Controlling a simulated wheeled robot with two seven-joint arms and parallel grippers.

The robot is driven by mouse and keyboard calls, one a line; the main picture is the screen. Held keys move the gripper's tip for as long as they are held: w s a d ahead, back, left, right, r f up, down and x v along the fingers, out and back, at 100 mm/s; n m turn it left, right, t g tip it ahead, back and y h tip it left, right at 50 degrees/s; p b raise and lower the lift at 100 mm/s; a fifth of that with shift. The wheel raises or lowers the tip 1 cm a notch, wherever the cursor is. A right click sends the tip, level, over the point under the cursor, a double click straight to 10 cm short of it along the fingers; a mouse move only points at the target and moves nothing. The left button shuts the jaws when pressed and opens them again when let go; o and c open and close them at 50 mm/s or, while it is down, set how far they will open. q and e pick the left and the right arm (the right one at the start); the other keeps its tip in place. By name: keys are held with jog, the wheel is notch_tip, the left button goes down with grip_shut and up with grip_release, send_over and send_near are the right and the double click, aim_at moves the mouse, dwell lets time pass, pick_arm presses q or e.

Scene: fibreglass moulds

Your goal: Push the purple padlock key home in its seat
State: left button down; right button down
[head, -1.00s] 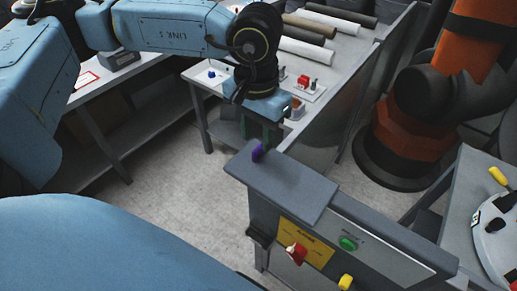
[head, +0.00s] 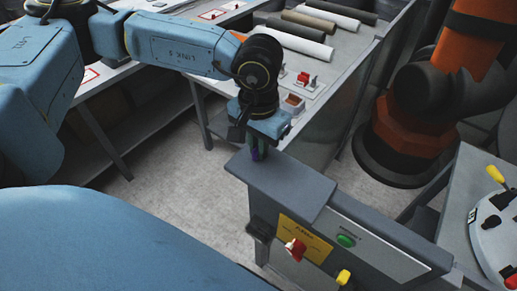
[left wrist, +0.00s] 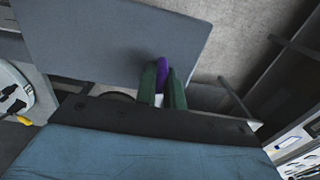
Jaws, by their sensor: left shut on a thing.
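The purple padlock key (head: 257,154) stands at the far edge of the grey top (head: 280,183) of a control post in the head view. My left gripper (head: 256,150) points down over it, with its green fingers around it. In the left wrist view the key (left wrist: 162,68) shows purple between the two green fingertips (left wrist: 163,82), against the grey top (left wrist: 110,40). The left gripper is shut on the key. The key's seat and lower part are hidden, so I cannot tell how deep it sits. My right gripper is not in view.
The post's front carries a red switch (head: 296,247) on a yellow plate, a green button (head: 345,240) and a yellow knob (head: 343,277). Behind is a table (head: 330,72) with several rolls. An orange robot arm (head: 408,128) stands at the right.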

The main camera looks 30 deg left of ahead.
pick_arm(q)
notch_tip(320, 180, up, 10)
jog(key=shift+r+b, duration=0.1)
jog(key=shift+b, duration=0.8)
